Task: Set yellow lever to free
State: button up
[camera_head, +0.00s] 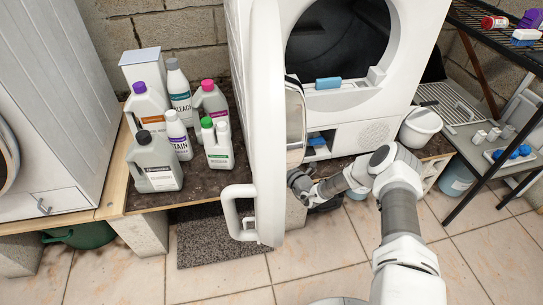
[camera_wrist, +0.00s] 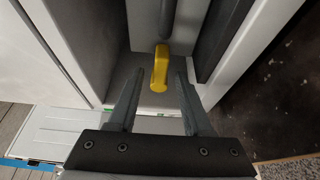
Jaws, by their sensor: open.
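The yellow lever (camera_wrist: 159,70) shows in the wrist view, hanging at the lower end of a dark rod inside a grey recess. My gripper (camera_wrist: 160,74) is open, with one finger on each side of the lever in the picture. A gap shows on both sides, and I see no contact. I cannot tell how far the fingertips are from it in depth. In the head view my gripper (camera_head: 301,184) is low at the front of the white machine (camera_head: 352,137), beside its open door (camera_head: 265,120). The lever cannot be made out there. No label for the free setting is readable.
The open door with its handle (camera_head: 231,212) stands close left of my gripper. Several bottles (camera_head: 155,165) stand on the shelf at left. A blue block (camera_head: 328,83) lies at the drum's lip. The tiled floor in front is clear.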

grip_shut()
jog(key=shift+r+n+p, duration=0.15)
jog(key=shift+n+p, duration=0.15)
jog(key=shift+p, duration=0.05)
jog(key=r+n+g+p, duration=0.1)
jog(key=n+p, duration=0.1)
jog(key=p, duration=0.1)
jog(key=shift+h, duration=0.3)
jog(key=shift+s+a+r+n+g+h+p, duration=0.1)
jog(key=shift+a+r+n+h+p, duration=0.15)
jog(key=shift+n+h+p, duration=1.2)
jog(key=shift+s+a+r+n+g+h+p, duration=0.15)
jog(key=shift+a+n+h+p, duration=0.25)
jog(key=shift+n+p, duration=2)
jog(key=shift+s+a+r+n+g+h+p, duration=0.2)
jog(key=shift+n+h+p, duration=0.6)
jog(key=shift+p, duration=2.35)
jog(key=shift+w+a, duration=0.1)
jog(key=shift+w, duration=0.05)
